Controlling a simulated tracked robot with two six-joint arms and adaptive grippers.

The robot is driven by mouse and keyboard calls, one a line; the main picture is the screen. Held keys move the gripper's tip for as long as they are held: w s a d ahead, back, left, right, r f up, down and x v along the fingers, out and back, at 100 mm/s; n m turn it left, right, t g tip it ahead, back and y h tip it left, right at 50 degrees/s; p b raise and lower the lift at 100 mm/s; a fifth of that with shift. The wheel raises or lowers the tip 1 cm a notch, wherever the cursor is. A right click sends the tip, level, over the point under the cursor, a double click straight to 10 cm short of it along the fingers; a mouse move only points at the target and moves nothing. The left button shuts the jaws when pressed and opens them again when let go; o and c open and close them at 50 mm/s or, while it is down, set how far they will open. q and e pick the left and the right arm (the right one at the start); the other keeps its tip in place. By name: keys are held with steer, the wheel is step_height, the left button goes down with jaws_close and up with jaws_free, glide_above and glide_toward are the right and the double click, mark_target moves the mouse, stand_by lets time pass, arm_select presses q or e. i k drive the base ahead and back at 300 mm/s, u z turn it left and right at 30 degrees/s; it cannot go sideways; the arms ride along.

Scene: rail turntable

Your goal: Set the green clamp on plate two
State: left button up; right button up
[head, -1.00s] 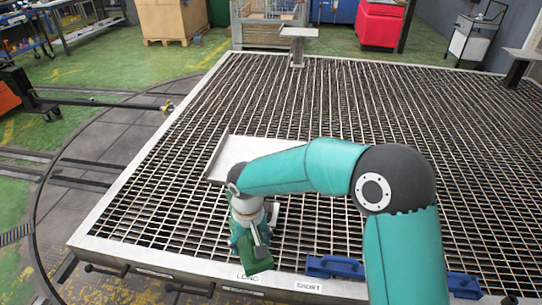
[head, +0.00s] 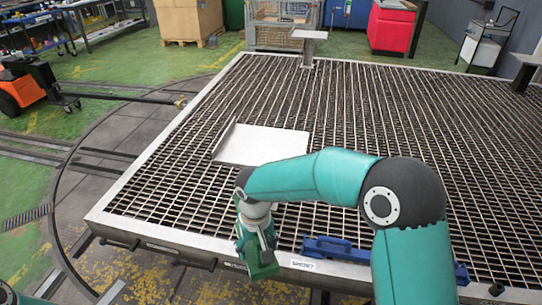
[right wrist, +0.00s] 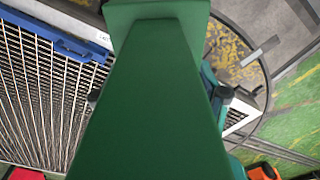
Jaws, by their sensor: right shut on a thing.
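My right gripper (head: 262,242) is shut on the green clamp (head: 263,265) and hangs over the front edge of the grated table, by the labels. The clamp's broad green side fills the middle of the right wrist view (right wrist: 145,95); its jaws and the fingertips are hidden there. Small flat plates stand on posts: a back plate (head: 308,34) and a right-hand plate (head: 530,58). I cannot tell which is plate two. The clamp is far from both. Only a teal bit of my left arm shows at the lower left; its gripper is out of view.
A pale metal tray (head: 262,147) lies on the grated table (head: 400,130), behind my right gripper. A blue clamp (head: 335,249) lies at the front edge, right of the green clamp, above a label (head: 303,265). The middle and back grating is clear.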

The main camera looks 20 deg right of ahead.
mark_target(260, 152)
steer(key=u, duration=0.4)
steer(key=i, duration=1.5)
steer(key=z, duration=0.4)
